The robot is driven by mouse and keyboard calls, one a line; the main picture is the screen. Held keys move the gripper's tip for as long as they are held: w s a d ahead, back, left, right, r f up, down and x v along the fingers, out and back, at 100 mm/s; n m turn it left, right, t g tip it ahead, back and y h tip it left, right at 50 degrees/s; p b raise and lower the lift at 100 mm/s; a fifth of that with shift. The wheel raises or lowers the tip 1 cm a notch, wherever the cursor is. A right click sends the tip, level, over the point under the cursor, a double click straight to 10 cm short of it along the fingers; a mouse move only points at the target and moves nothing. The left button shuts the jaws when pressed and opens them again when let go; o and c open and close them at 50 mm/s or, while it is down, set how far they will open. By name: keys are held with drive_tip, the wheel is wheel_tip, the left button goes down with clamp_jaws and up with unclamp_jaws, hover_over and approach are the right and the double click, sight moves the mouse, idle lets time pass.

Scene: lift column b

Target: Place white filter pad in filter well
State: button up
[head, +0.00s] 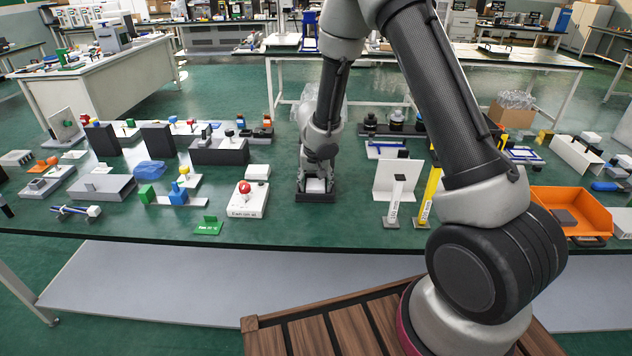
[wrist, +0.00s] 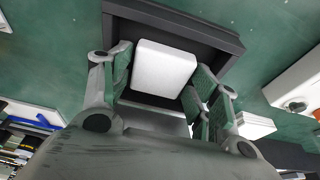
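A white filter pad (wrist: 164,68) lies between the two fingers of my gripper (wrist: 163,82) in the wrist view. It also shows as a small white patch under the gripper in the head view (head: 316,185). The dark filter well (wrist: 222,40) is a low square frame around and below the pad; in the head view its dark front (head: 316,198) shows under my gripper (head: 316,183). The fingers are close along both sides of the pad, and I cannot tell whether they press on it. I cannot tell whether the pad rests on the well's floor.
A white box with a red button (head: 248,200) and white blocks (head: 258,172) stand to the left. A white upright panel (head: 397,178) and a yellow post (head: 431,192) stand to the right. The green table (head: 300,232) is clear in front of the well.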

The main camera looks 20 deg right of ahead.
drive_tip(key=shift+r, duration=0.1)
drive_tip(key=shift+r, duration=0.55)
drive_tip(key=s+d+r, duration=0.3)
drive_tip(key=s+r, duration=0.1)
drive_tip(key=r, duration=0.6)
drive_tip(key=s+d+r, duration=0.3)
drive_tip(key=s+r, duration=0.1)
drive_tip(key=r, duration=0.6)
drive_tip(key=s+d+r+n, duration=0.1)
drive_tip(key=s+d+r, duration=0.3)
drive_tip(key=s, duration=0.9)
drive_tip(key=s+d+r+n+t+y, duration=0.1)
drive_tip(key=s+d+r, duration=0.4)
drive_tip(key=s, duration=0.8)
drive_tip(key=shift+r+n, duration=0.8)
drive_tip(key=shift+r, duration=0.1)
